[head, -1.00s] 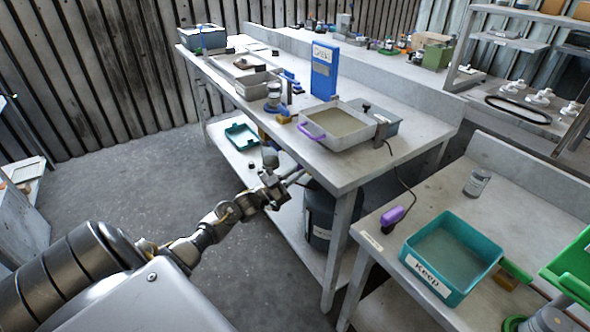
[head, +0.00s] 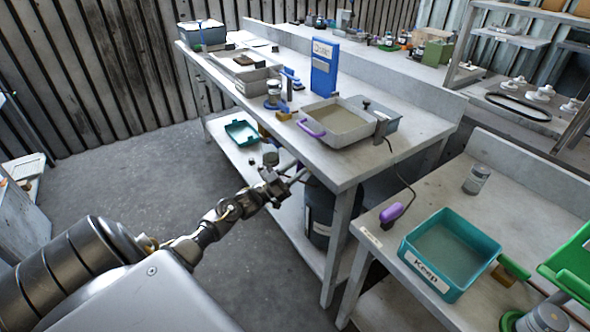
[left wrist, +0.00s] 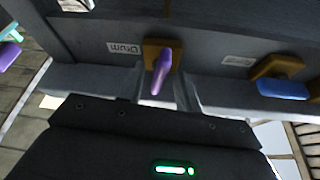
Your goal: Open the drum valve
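A purple valve handle (left wrist: 161,72) on an amber mount sits on the grey bench front in the left wrist view, beside a label reading "Drum" (left wrist: 124,47). It points down toward my left gripper. My left gripper (head: 292,179) is at the bench's front edge in the head view, close to the purple handle. Its dark palm fills the bottom of the left wrist view. A dark drum (head: 320,215) stands under the bench. My right gripper is not in view.
A blue handle (left wrist: 283,89) on a similar mount is to the right in the wrist view. The bench (head: 350,170) holds a shallow tray (head: 312,113) with a purple grip. A teal "Keep" bin (head: 425,272) sits on the right table. The floor at left is open.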

